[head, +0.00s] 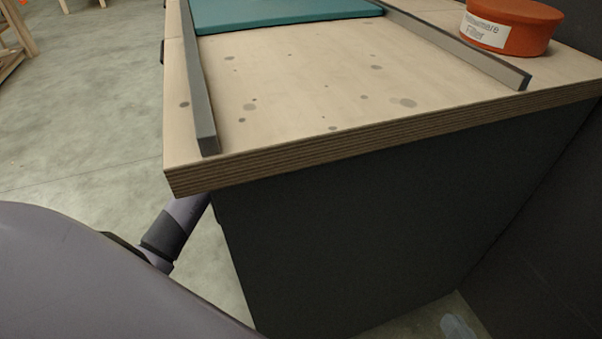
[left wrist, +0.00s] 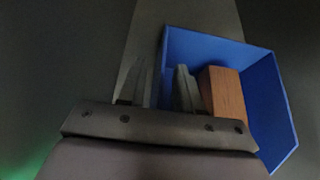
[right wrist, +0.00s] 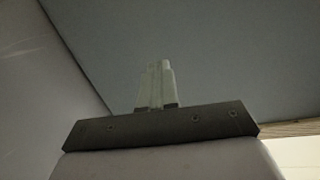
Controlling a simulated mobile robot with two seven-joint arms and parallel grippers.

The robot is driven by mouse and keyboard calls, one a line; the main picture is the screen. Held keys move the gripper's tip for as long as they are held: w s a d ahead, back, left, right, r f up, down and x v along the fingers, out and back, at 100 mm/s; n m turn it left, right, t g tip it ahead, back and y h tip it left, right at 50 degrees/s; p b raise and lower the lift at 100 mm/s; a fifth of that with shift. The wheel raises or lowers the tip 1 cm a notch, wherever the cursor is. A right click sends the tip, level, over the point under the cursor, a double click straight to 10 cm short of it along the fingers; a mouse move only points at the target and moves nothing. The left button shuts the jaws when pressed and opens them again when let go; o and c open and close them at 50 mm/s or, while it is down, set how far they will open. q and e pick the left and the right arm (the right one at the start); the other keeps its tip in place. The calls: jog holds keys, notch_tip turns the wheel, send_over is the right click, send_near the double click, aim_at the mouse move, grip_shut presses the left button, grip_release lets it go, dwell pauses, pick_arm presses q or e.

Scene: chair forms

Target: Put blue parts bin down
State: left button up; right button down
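The blue parts bin (left wrist: 270,90) shows in the left wrist view, to the right of and just past my left gripper. A brown wooden block (left wrist: 225,95) is inside it. My left gripper (left wrist: 160,75) has its fingers apart; one is outside the bin's near-left wall, the other inside it, with a gap showing beside the wall. I cannot tell clearly what the bin rests on. My right gripper (right wrist: 156,68) is shut and empty in the right wrist view. The bin and the left gripper do not show in the head view.
A wooden-topped bench (head: 300,100) with dark sides stands ahead. Two grey rails (head: 198,90) run along its top, with a teal panel (head: 270,10) between them. An orange labelled tub (head: 512,25) stands at the right. Bare concrete floor (head: 90,110) lies left.

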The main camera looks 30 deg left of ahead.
pick_arm(q)
jog(key=shift+r, duration=0.15)
pick_arm(e)
jog(key=shift+r, duration=0.1)
